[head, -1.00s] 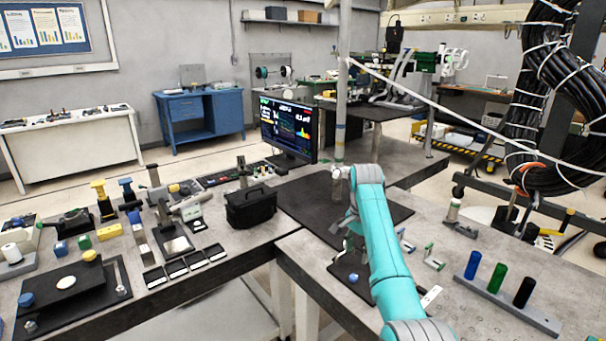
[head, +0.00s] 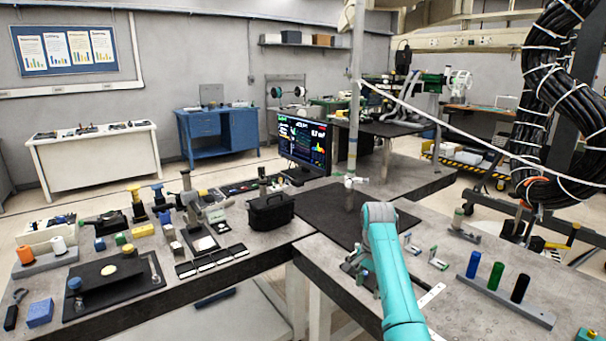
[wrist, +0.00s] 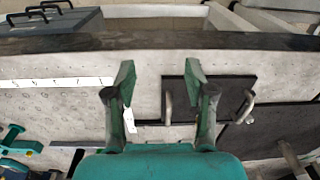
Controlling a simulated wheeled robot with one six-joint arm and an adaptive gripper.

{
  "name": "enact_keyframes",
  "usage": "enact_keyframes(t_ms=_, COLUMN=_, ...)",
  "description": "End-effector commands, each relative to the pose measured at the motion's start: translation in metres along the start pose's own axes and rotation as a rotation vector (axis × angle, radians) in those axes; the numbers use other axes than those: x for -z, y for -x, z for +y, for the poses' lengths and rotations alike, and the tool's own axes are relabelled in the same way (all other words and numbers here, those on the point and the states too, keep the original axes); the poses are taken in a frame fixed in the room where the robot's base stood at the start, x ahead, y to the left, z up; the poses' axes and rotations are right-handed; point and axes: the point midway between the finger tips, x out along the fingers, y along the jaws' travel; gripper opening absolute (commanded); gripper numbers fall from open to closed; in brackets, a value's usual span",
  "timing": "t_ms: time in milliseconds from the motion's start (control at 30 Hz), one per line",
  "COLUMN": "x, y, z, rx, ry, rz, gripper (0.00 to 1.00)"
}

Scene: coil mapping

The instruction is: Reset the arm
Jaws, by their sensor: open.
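My teal arm (head: 391,270) reaches forward over the right-hand table in the head view. Its gripper is hidden behind the arm there. In the wrist view my gripper (wrist: 160,80) shows two teal fingers spread apart with nothing between them. The fingers hang over the grey tabletop (wrist: 145,90) near the table's dark edge (wrist: 60,43). A black plate (wrist: 227,98) with metal handles lies just right of the fingers. A white ruler strip (wrist: 45,82) lies to the left.
A rack with blue, green and black cylinders (head: 495,275) stands right of my arm. A black mat (head: 335,212) lies beyond it. A black bag (head: 270,211), a monitor (head: 304,143) and several small parts crowd the left table. A thick cable coil (head: 540,100) hangs at the right.

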Motion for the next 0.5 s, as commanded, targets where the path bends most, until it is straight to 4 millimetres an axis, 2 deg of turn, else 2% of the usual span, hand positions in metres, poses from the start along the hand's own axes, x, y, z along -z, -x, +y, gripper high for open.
enact_keyframes(t_ms=267, x=-0.007, y=-0.056, z=0.009, rx=0.039, ry=0.038, rz=0.032, gripper=0.54)
enact_keyframes(t_ms=367, x=-0.012, y=-0.084, z=0.015, rx=0.059, ry=0.058, rz=0.05, gripper=0.54)
enact_keyframes(t_ms=500, x=-0.024, y=-0.134, z=0.03, rx=0.1, ry=0.099, rz=0.087, gripper=0.54)
